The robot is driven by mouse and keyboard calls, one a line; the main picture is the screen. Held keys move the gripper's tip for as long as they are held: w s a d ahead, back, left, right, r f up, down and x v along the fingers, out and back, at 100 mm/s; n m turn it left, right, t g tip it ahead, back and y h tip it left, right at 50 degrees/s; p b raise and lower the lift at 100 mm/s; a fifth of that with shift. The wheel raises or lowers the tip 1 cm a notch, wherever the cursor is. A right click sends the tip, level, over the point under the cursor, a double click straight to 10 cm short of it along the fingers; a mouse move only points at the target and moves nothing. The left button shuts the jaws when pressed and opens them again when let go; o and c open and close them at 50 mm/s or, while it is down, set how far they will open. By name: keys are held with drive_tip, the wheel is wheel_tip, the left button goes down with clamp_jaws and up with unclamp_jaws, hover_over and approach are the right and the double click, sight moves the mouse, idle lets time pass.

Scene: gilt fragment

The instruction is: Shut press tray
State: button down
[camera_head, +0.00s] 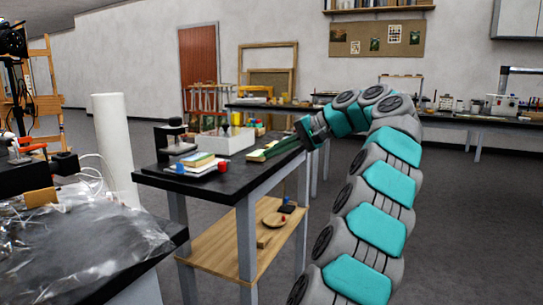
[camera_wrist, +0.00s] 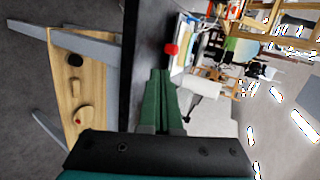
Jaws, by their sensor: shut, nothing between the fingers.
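My gripper (camera_head: 252,157) is shut and empty, its long green fingers reaching left over the right part of the black-topped table (camera_head: 213,182). In the wrist view the gripper (camera_wrist: 160,74) has its fingertips near a red block (camera_wrist: 171,48); contact cannot be told. The red block also shows in the head view (camera_head: 222,167). A small black press-like device (camera_head: 174,140) stands at the table's back left. A white open box (camera_head: 231,142) stands right of it. I cannot tell which part is the press tray, or how far open it is.
A stack of books or boards (camera_head: 198,160) and a blue block (camera_head: 180,169) lie near the table's front. A wooden lower shelf (camera_head: 225,250) holds a round wooden dish (camera_head: 275,219). A white roll (camera_head: 113,140) stands left. A plastic-covered bench (camera_head: 75,240) fills the lower left.

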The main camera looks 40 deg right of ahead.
drive_tip(key=x, duration=0.3)
drive_tip(key=b+x, duration=0.1)
drive_tip(key=x, duration=0.5)
drive_tip(key=shift+w+a+r+b, duration=0.25)
drive_tip(key=shift+w+b, duration=0.1)
drive_tip(key=shift+w, duration=0.15)
drive_tip(key=shift+w+a, duration=0.45)
drive_tip(key=shift+w, duration=0.3)
